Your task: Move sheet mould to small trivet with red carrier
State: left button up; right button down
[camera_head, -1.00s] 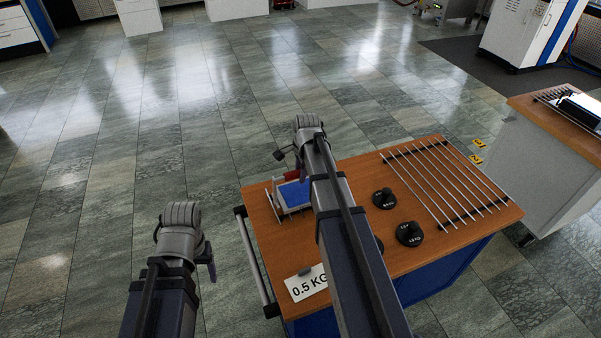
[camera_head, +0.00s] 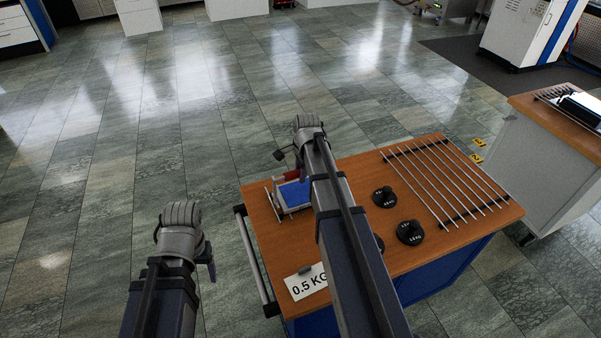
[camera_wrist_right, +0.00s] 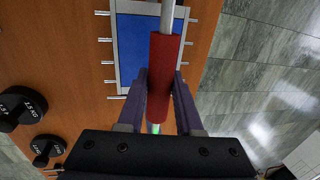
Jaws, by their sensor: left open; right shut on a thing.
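The sheet mould (camera_head: 294,194) is a grey frame with a blue face, at the left part of the wooden cart top. It also shows in the right wrist view (camera_wrist_right: 135,50), with short metal rods beneath it that look like the small trivet (camera_wrist_right: 104,62). The red carrier (camera_wrist_right: 164,78) is a red sleeve on a metal bar, and it shows in part in the head view (camera_head: 291,176). My right gripper (camera_wrist_right: 164,85) is shut on the red sleeve. My left gripper (camera_head: 210,262) is open and empty, off the cart's left side; its fingers are mostly hidden.
Black weights (camera_head: 410,232) stand on the cart top (camera_head: 350,170) right of my right arm. A large rod rack (camera_head: 440,180) lies at the right. A "0.5 KG" card (camera_head: 306,284) is at the front edge. Another bench (camera_head: 560,130) stands further right. Floor left of the cart is clear.

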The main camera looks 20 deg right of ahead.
dwell(0.4)
jog(key=shift+r+p, duration=2.25)
